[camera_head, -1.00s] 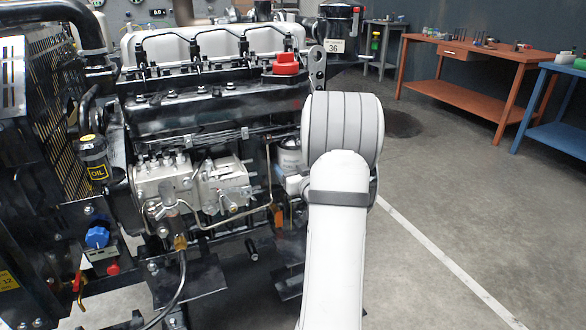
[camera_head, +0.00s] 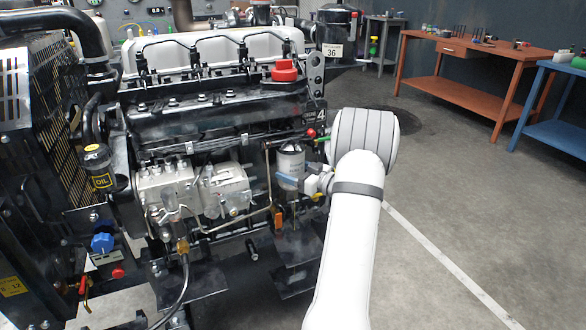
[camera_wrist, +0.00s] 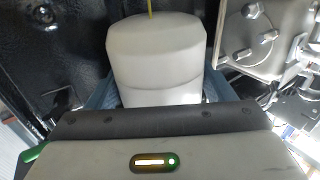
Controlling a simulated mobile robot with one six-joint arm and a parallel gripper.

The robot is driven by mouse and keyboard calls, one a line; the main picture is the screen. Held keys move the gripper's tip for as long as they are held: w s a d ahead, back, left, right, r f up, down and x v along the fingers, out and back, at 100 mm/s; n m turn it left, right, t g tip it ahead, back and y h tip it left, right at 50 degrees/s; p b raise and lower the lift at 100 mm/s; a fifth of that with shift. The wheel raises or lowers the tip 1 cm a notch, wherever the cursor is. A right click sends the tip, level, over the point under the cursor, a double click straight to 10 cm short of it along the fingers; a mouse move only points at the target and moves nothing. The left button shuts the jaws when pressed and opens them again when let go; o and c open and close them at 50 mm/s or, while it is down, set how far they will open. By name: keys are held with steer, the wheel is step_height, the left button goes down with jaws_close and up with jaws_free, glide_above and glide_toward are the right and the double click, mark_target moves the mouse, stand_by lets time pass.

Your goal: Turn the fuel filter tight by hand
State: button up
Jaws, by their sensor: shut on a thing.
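The fuel filter (camera_head: 291,161) is a pale, upright canister on the engine's side, left of my arm in the head view. In the wrist view it is a plain whitish cylinder (camera_wrist: 155,52) with a thin yellow line above it. My gripper (camera_head: 292,183) reaches it from the right and is shut on its lower part. In the wrist view blue fingers show on both sides of the canister. Their tips, and the far side of the filter, are hidden.
The diesel engine (camera_head: 210,125) fills the left, with a fuel pump (camera_head: 190,190), pipes and a red cap (camera_head: 285,70) near the filter. An orange lever (camera_head: 278,220) hangs below it. An orange bench (camera_head: 470,60) and a blue bench (camera_head: 555,105) stand behind. The floor at right is clear.

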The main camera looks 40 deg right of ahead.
mark_target(302, 173)
steer(key=shift+w+r, duration=0.1)
steer(key=shift+r, duration=0.15)
steer(key=o, duration=1.6)
steer(key=shift+f, duration=0.1)
steer(key=shift+c, duration=0.2)
steer(key=shift+f, duration=0.15)
steer(key=shift+c, duration=0.4)
steer(key=shift+p+v, duration=0.35)
steer(key=shift+v, duration=2.25)
